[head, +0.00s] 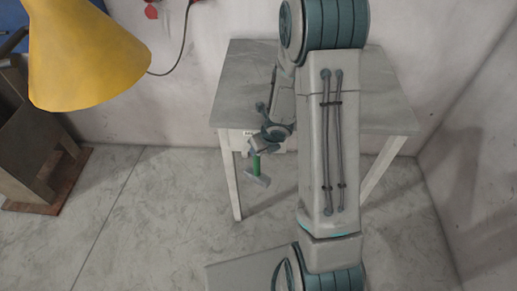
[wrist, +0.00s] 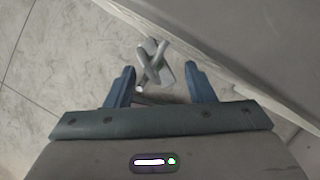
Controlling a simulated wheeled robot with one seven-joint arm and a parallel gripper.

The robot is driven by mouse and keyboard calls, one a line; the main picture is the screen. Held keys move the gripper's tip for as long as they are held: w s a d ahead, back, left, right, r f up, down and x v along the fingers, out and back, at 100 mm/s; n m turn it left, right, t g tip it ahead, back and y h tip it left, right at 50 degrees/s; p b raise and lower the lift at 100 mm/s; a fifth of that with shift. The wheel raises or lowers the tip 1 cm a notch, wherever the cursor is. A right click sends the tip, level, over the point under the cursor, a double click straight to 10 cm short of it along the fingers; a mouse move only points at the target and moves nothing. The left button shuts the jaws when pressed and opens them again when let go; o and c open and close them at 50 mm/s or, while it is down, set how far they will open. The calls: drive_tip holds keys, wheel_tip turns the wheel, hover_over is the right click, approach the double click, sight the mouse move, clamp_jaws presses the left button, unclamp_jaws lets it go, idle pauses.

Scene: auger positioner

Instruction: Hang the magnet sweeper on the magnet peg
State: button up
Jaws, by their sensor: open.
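What looks like the magnet sweeper (head: 257,165) has a green shaft and a grey bar at its lower end. In the head view it is upright just below my gripper (head: 260,146), at the table's front left. In the wrist view my gripper (wrist: 159,70) is open, with its two blue fingers apart. Crossed light-grey parts (wrist: 160,60), apparently the sweeper from above, show between and beyond the fingertips. I cannot tell whether the fingers touch them. A small pale round end (wrist: 140,88) lies by the left finger. I cannot make out the magnet peg for certain.
A yellow lamp shade (head: 85,60) and a brown wooden stand (head: 35,150) are at left. Floor is clear at lower left.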

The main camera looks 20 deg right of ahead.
drive_tip(key=a+p+v, duration=0.1)
drive_tip(key=p+v, duration=0.3)
drive_tip(key=v, duration=0.5)
drive_tip(key=shift+s+d+r+p, duration=0.25)
drive_tip(key=shift+s+r+p, duration=0.05)
drive_tip(key=shift+s+p, duration=0.05)
drive_tip(key=s+d+r+m+h, duration=0.2)
drive_tip(key=d+r+m, duration=0.1)
drive_tip(key=r+m, duration=0.55)
drive_tip(key=s+d+r+m+h, duration=0.25)
drive_tip(key=r+m, duration=0.35)
drive_tip(key=m, duration=0.6)
drive_tip(key=s+a+r+m+y, duration=0.1)
drive_tip(key=s+a+r+m, duration=0.1)
drive_tip(key=s+m, duration=0.2)
drive_tip(key=s+a+r+m+g+y, duration=0.1)
drive_tip(key=s+a+r+m, duration=0.1)
drive_tip(key=m, duration=0.6)
drive_tip(key=s+a+r+m+y, duration=0.1)
drive_tip(key=s+a+r+m, duration=0.1)
drive_tip(key=s+a+m, duration=0.2)
drive_tip(key=s+m, duration=0.2)
drive_tip(key=shift+s+r+m, duration=0.35)
drive_tip(key=shift+s, duration=0.05)
idle(1.4)
